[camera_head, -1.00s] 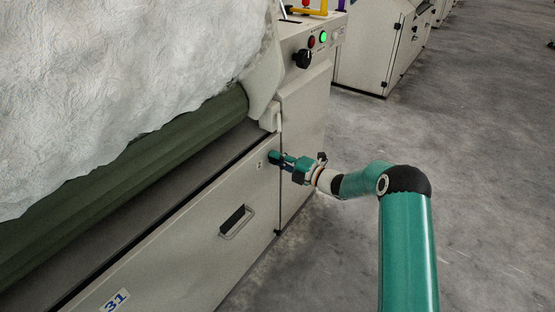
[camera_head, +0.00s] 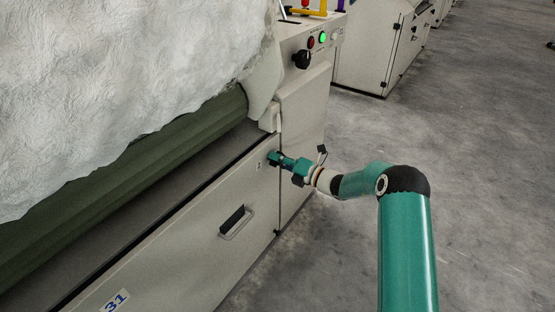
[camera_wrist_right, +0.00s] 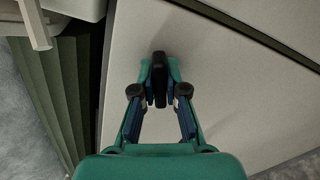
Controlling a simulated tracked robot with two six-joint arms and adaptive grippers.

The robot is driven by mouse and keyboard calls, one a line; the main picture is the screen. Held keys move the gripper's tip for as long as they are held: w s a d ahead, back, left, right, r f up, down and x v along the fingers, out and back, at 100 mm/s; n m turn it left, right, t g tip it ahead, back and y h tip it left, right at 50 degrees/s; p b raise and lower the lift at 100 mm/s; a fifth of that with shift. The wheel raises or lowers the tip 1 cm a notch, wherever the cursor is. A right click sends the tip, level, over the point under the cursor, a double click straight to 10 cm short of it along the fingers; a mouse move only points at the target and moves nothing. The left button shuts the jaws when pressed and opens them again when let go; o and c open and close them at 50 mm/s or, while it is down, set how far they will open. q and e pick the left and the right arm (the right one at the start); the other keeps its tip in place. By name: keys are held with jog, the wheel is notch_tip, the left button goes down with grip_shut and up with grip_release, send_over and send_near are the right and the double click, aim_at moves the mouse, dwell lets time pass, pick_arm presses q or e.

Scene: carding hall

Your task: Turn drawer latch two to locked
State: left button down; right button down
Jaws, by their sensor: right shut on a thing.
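My right gripper (camera_head: 275,159) reaches from the right to the upper right corner of the drawer front (camera_head: 190,262). In the right wrist view its two fingers (camera_wrist_right: 160,88) are closed on a black latch handle (camera_wrist_right: 159,72), one on each side. The handle runs roughly lengthwise between the fingers, up and down in that picture. In the head view the gripper hides the latch, and no number or lock mark beside it can be read. My left gripper is not in view.
A recessed black drawer handle (camera_head: 236,218) sits lower on the front, with a "31" label (camera_head: 114,301) at bottom left. A green roller (camera_head: 130,175) and white fleece (camera_head: 110,80) lie above. A black knob (camera_head: 302,59) is on the end panel. The grey floor (camera_head: 480,180) at right is clear.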

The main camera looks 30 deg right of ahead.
jog(key=n, duration=0.3)
jog(key=shift+f+n+b, duration=0.3)
jog(key=shift+n, duration=0.1)
jog(key=n, duration=0.2)
jog(key=shift+n+b, duration=0.4)
jog(key=n+b, duration=0.1)
jog(key=n, duration=0.2)
jog(key=shift+f+b, duration=0.15)
jog(key=shift+b, duration=0.2)
jog(key=shift+n+b, duration=0.9)
jog(key=shift+n, duration=1)
jog(key=c, duration=1.2)
grip_release()
jog(key=shift+r, duration=0.25)
jog(key=shift+s, duration=0.1)
